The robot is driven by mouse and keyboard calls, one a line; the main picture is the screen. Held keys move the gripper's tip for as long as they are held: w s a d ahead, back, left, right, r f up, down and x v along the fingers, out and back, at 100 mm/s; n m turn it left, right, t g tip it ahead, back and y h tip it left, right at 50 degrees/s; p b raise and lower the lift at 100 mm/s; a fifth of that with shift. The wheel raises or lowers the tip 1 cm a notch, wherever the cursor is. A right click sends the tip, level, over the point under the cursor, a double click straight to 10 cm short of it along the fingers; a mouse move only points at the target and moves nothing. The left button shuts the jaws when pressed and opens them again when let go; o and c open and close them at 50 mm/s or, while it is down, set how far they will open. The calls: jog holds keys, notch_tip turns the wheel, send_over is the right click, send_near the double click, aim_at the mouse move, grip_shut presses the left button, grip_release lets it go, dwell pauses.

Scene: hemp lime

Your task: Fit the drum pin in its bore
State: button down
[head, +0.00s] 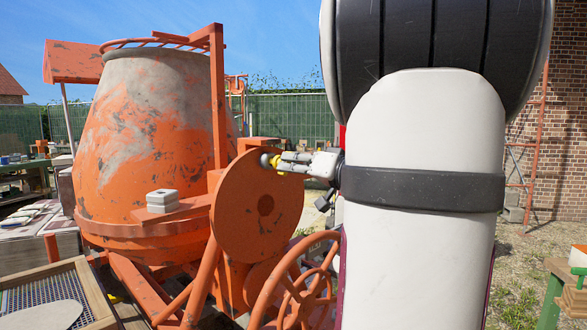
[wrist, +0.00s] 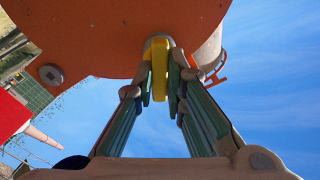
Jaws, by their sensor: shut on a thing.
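The drum pin shows a yellow part (head: 273,162) in the head view, beside the upper rim of the orange disc (head: 240,215) on the mixer. My gripper (head: 278,163) comes in from the right and is shut on the pin. In the wrist view, the fingers (wrist: 160,85) close on the yellow pin (wrist: 157,55) from both sides. The pin's far end meets the orange surface (wrist: 100,40) at the top of the picture. I cannot tell whether it is in the bore or only against the surface. The bore itself is hidden.
The orange mixer drum (head: 150,130) stands behind the disc. A grey block (head: 162,201) sits on its frame. A spoked orange handwheel (head: 295,290) is below the gripper. A wooden-framed mesh screen (head: 95,290) lies lower left. My arm hides much of the right side.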

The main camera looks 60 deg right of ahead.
jog(key=shift+w+d+b, duration=0.15)
jog(key=shift+w+b, duration=0.7)
jog(key=shift+w, duration=0.2)
jog(key=c, duration=1.6)
grip_release()
jog(key=shift+o, duration=0.2)
jog(key=shift+s, duration=0.1)
jog(key=s+a, duration=0.1)
jog(key=s, duration=1)
jog(key=shift+s+a, duration=0.3)
jog(key=shift+s, duration=0.1)
